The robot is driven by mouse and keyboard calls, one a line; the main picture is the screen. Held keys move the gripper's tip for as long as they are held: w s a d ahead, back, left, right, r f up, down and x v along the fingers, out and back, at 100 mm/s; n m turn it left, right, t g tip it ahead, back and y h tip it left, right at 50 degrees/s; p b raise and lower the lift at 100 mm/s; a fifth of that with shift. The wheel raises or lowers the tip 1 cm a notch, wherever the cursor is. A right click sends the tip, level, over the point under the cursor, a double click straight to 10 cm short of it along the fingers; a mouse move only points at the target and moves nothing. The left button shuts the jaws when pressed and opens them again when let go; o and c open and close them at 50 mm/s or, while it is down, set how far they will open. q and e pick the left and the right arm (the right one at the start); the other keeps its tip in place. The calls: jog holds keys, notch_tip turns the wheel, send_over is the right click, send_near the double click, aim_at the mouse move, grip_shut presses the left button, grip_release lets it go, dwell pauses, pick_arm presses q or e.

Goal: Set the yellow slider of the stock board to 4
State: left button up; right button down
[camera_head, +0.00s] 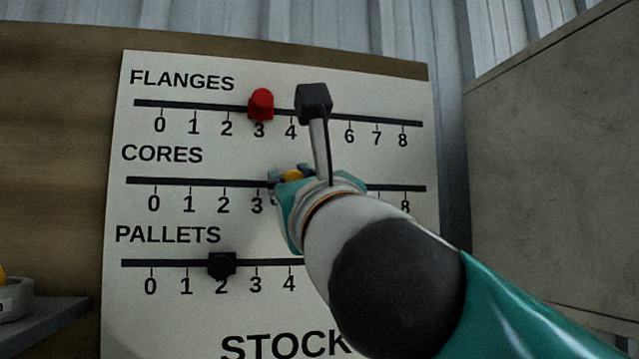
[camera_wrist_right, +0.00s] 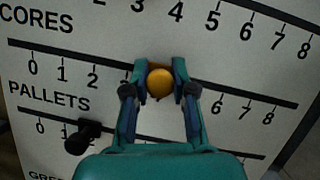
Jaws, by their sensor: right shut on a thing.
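The stock board (camera_head: 180,325) is a white panel with three slotted scales. The yellow slider (camera_head: 292,176) sits on the CORES slot, one spacing right of the 3, about where the 4 belongs. The 4 mark is hidden by my gripper. My right gripper (camera_head: 285,177) reaches in from the lower right. In the right wrist view its two teal fingers (camera_wrist_right: 160,83) are shut on the yellow slider (camera_wrist_right: 160,84), one on each side. My left gripper is not in view.
A red slider (camera_head: 261,104) sits at 3 on the FLANGES slot. A black slider (camera_head: 222,265) sits at 2 on the PALLETS slot and shows in the right wrist view (camera_wrist_right: 83,137). A grey shelf (camera_head: 50,325) is at lower left and a grey panel (camera_head: 555,170) at right.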

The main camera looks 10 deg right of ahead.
jog(key=c, duration=0.9)
grip_release()
jog(key=shift+c, duration=0.2)
jog(key=shift+s+d, duration=0.1)
jog(key=v, duration=1.1)
jog(key=shift+s+f, duration=0.25)
jog(key=shift+s, duration=0.1)
